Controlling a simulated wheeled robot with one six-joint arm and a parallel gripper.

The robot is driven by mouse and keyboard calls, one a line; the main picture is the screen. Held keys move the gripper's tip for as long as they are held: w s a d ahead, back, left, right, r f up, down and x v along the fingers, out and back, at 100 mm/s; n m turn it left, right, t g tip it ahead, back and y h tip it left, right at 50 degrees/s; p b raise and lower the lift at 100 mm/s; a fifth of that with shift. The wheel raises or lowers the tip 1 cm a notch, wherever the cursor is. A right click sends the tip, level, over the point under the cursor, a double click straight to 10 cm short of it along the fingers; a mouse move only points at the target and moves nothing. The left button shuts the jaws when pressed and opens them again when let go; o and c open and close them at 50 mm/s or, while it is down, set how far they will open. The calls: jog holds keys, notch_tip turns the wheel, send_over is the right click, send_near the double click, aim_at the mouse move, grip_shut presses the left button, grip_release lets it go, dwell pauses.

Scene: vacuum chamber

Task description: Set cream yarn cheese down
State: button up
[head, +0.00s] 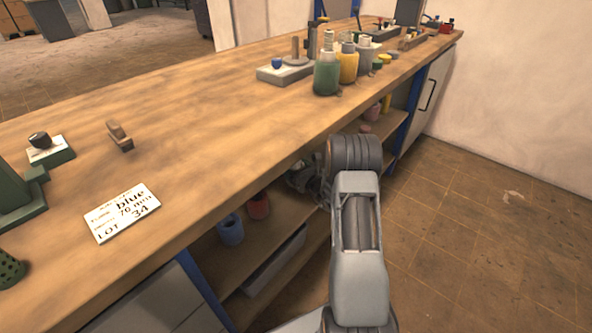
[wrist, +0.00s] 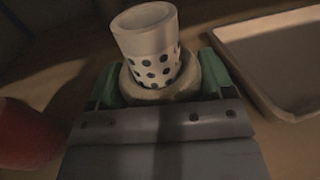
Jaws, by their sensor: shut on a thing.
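The cream yarn cheese (wrist: 168,94) is a low pale ring of yarn around a white tube with dark holes, in the middle of the wrist view. The tube sticks up above the yarn and leans slightly left. My gripper (wrist: 160,80) is shut on it, with a green fingertip on each side. In the head view my gripper (head: 304,178) is under the bench top at the shelf opening, partly hidden by my arm. I cannot make out the cream cheese there. Whether its underside touches the shelf is hidden.
A red cheese (wrist: 28,135) stands close on the left and a shallow tray (wrist: 238,72) lies close on the right. The shelf (head: 285,240) also holds a blue cheese (head: 230,229). The bench top edge (head: 250,185) overhangs my gripper.

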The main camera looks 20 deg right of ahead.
jog(key=shift+f, duration=0.2)
jog(key=o, duration=1)
jog(key=shift+r, duration=0.1)
jog(key=shift+r, duration=0.2)
jog(key=p+v, duration=0.2)
jog(key=v, duration=1)
jog(key=shift+f, duration=0.1)
